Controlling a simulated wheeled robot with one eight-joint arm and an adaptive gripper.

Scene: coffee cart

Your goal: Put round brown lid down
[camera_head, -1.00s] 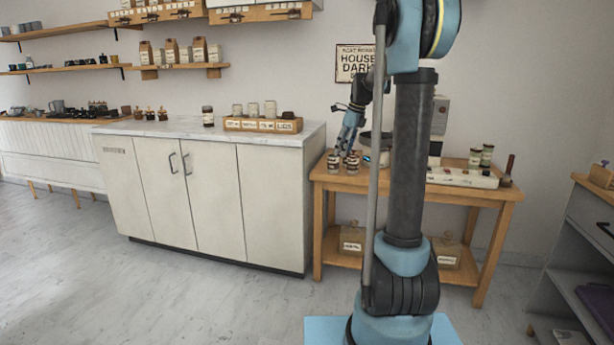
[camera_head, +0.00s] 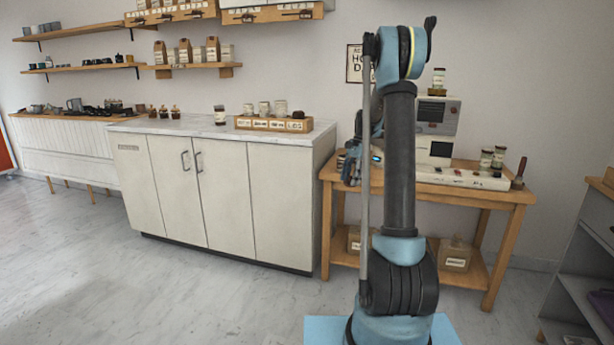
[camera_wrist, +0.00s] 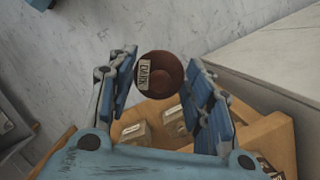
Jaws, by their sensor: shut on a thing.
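The round brown lid (camera_wrist: 172,80) shows in the wrist view, with a pale label reading "DARK" on its left side. My gripper (camera_wrist: 167,78) is shut on it, one blue finger on each side. The lid is held in the air, with floor and the wooden table seen beyond it. In the head view my gripper (camera_head: 352,168) hangs at the left end of the wooden table (camera_head: 500,192), and the lid cannot be made out there.
The white counter (camera_head: 180,126) stands left of the table, with a jar and a wooden box (camera_head: 274,124) on it. Small jars (camera_head: 341,160) sit partly hidden by my gripper. A machine (camera_head: 437,115) and a white rack (camera_head: 462,176) fill much of the tabletop.

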